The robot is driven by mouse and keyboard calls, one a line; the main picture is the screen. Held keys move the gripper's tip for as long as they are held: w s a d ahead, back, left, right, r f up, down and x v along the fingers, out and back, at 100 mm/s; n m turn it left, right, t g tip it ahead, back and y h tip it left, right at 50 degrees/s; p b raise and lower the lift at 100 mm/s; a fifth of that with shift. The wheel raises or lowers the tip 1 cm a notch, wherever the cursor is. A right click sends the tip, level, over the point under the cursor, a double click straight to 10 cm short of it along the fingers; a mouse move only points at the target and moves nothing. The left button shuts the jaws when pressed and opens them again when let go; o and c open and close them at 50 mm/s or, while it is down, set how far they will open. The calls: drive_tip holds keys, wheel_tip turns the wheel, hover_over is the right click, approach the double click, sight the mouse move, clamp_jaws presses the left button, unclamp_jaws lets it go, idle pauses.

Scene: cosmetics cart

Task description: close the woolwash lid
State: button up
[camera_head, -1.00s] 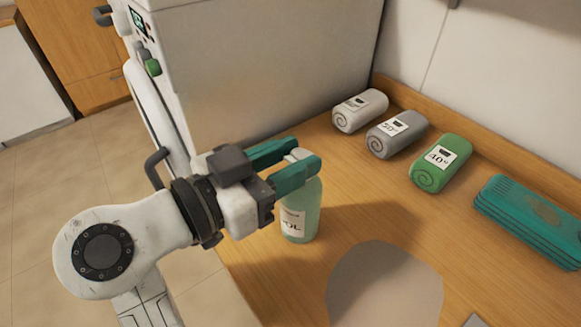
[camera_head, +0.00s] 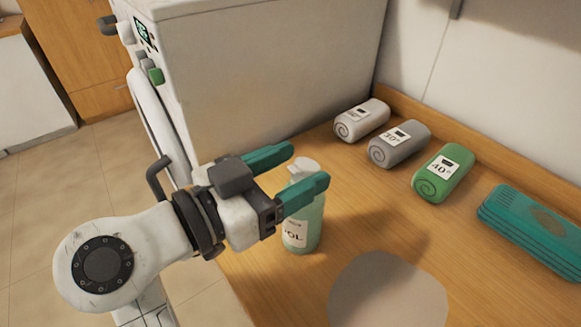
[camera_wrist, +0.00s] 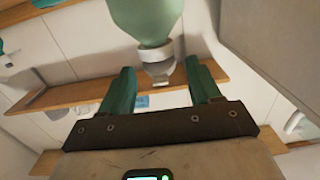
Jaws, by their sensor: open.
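The woolwash bottle (camera_head: 303,232) is pale green with a white label ending in "OL". It stands upright on the wooden counter (camera_head: 350,205), near its left edge. Its whitish cap (camera_head: 304,167) is on top; I cannot tell for sure whether the lid is open or closed. My gripper (camera_head: 308,166) is open, with one teal finger on each side of the cap and a gap visible. In the wrist view the bottle (camera_wrist: 147,18) appears upside down, its cap (camera_wrist: 157,66) between the spread fingers (camera_wrist: 160,67).
A white washing machine (camera_head: 270,75) stands behind my gripper. Rolled towels in white (camera_head: 362,121), grey (camera_head: 400,144) and green (camera_head: 443,174) line the back of the counter, with a teal folded stack (camera_head: 535,225) at right. A flat grey round shape (camera_head: 388,290) is in front.

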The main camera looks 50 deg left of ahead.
drive_tip(key=s+b, duration=0.1)
drive_tip(key=s, duration=0.9)
drive_tip(key=shift+s+a+r, duration=0.25)
drive_tip(key=shift+s+a, duration=0.05)
drive_tip(key=shift+s, duration=0.1)
